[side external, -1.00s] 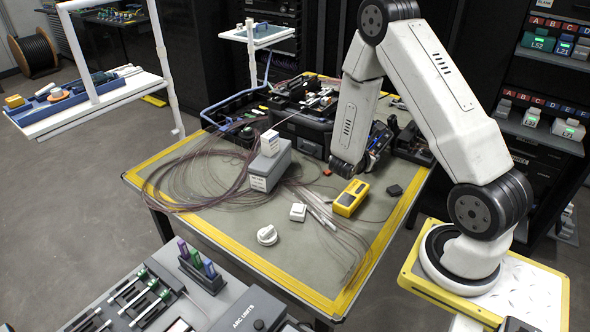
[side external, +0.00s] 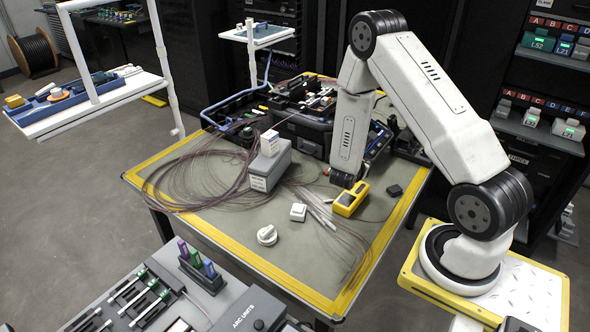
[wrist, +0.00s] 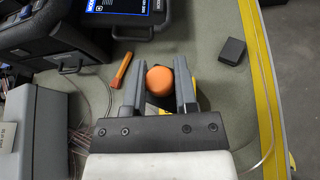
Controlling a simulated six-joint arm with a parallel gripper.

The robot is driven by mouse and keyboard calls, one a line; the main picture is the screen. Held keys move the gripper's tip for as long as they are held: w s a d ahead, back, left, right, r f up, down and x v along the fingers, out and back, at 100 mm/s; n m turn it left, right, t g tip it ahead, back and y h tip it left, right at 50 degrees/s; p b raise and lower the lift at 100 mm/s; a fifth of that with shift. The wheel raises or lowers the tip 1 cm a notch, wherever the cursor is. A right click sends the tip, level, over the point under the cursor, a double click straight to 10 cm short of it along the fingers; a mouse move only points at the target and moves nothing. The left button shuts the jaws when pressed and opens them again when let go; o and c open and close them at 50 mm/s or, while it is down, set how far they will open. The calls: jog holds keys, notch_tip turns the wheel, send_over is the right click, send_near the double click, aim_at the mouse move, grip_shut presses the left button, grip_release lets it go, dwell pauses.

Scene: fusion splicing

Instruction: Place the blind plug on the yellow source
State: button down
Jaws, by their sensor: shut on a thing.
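The yellow source (side external: 351,199) lies on the work table, a yellow handheld unit with a dark panel. An orange round-topped piece, which I take for the blind plug (wrist: 160,80), sits between the fingers of my gripper (wrist: 156,76). My gripper is shut on it. In the side view my gripper (side external: 345,182) is low, right beside the back left end of the source. The plug is hidden there, and I cannot tell whether it touches the source.
An orange stick (wrist: 122,70) lies on the mat near the black case (wrist: 38,32). A small dark block (wrist: 232,51) lies to the right.

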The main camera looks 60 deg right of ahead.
jog(key=shift+f, duration=0.5)
jog(key=shift+f, duration=1.75)
jog(key=shift+f, duration=0.15)
jog(key=shift+c, duration=2)
grip_release()
jog(key=shift+a+r, duration=0.35)
jog(key=shift+a, duration=0.05)
jog(key=v, duration=1.1)
